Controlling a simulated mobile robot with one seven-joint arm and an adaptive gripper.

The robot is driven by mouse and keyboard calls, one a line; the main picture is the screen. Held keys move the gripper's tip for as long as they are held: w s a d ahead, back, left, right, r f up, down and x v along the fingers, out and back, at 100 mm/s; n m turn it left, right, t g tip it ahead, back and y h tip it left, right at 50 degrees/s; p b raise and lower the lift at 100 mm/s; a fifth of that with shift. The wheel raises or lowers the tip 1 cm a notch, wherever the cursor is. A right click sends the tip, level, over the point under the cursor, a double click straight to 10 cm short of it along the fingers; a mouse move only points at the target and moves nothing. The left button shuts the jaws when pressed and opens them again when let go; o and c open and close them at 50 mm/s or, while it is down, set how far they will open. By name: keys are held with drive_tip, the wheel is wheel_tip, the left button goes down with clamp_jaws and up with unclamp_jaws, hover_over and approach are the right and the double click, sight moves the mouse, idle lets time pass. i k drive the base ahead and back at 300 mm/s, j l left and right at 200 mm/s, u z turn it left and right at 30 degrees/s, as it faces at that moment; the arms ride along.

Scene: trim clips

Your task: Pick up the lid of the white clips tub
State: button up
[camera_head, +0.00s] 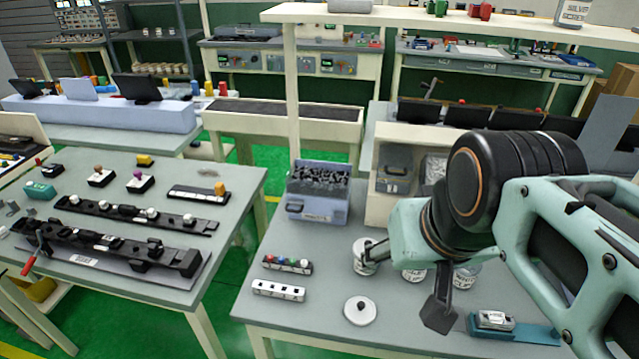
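A round white lid (361,311) with a small dark knob lies flat on the grey table, near its front edge. Behind it stands a white tub (364,262) with dark print. My gripper (404,288) is above the table to the right of the lid. Its two dark fingers are spread wide, with nothing seen between them. The left finger overlaps the tub in the picture; I cannot tell whether it touches. The right finger hangs right of the lid, apart from it. My arm hides part of the tubs and the table behind it.
Two more printed tubs (465,277) stand partly hidden behind my gripper. Small blocks with coloured and white parts (278,291) lie left of the lid. A grey bin of dark clips (317,208) stands behind. A teal tray (520,332) lies at right.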

sight(361, 312)
drive_tip(key=i+z, duration=0.1)
drive_tip(key=z, duration=0.8)
drive_tip(key=k+j+u, duration=0.15)
drive_tip(key=k+j, duration=0.3)
drive_tip(key=i+j+u, duration=0.1)
drive_tip(key=j, duration=0.2)
drive_tip(key=i+j+u, duration=0.15)
drive_tip(key=j, duration=0.15)
